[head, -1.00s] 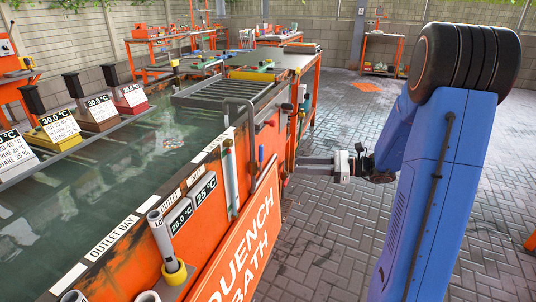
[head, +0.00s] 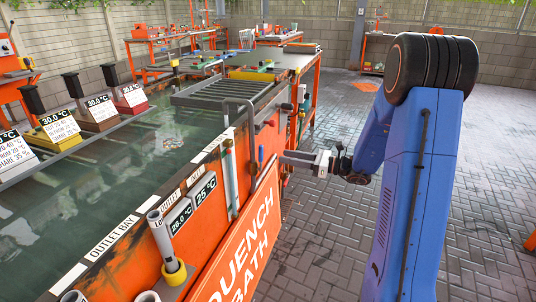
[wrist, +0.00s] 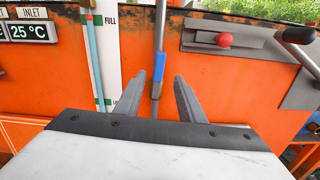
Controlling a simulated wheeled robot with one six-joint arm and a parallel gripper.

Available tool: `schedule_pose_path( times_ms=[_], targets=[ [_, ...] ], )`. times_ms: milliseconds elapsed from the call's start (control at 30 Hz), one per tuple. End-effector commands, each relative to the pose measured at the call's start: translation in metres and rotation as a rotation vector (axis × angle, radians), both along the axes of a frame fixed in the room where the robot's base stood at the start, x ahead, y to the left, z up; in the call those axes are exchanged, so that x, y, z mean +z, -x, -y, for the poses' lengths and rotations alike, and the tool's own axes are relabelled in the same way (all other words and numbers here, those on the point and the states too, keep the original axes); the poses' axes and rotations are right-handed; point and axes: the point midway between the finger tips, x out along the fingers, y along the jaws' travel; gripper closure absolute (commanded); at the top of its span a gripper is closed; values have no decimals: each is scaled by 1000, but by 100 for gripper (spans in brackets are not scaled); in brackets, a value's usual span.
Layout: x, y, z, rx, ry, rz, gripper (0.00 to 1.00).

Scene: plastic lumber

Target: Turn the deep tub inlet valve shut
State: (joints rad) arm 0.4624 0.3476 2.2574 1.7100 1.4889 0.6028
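The blue grip (head: 261,153) also shows in the head view, on the side of the quench bath. My gripper (wrist: 160,79) is open, its two fingers pointing at the tub front. In the wrist view the lower grip lies between the fingers, with gaps on both sides. In the head view my gripper (head: 284,158) is level, just right of the lever. Whether the fingertips reach past the grip is unclear.
Left of the lever are a level gauge (wrist: 105,50) marked FULL and a 25 °C inlet display (wrist: 30,32). To the right are a red knob (wrist: 224,40) on a grey plate and a black-handled lever (wrist: 298,35). Open paving (head: 330,230) lies right of the bath.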

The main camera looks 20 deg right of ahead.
Motion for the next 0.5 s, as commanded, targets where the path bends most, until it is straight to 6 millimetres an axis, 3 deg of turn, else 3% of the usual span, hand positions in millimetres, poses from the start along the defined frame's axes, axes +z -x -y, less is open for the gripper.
schedule_pose_path(
  times_ms=[500],
  targets=[
    [0,-43,-61,2,1,0,64]
  ],
)
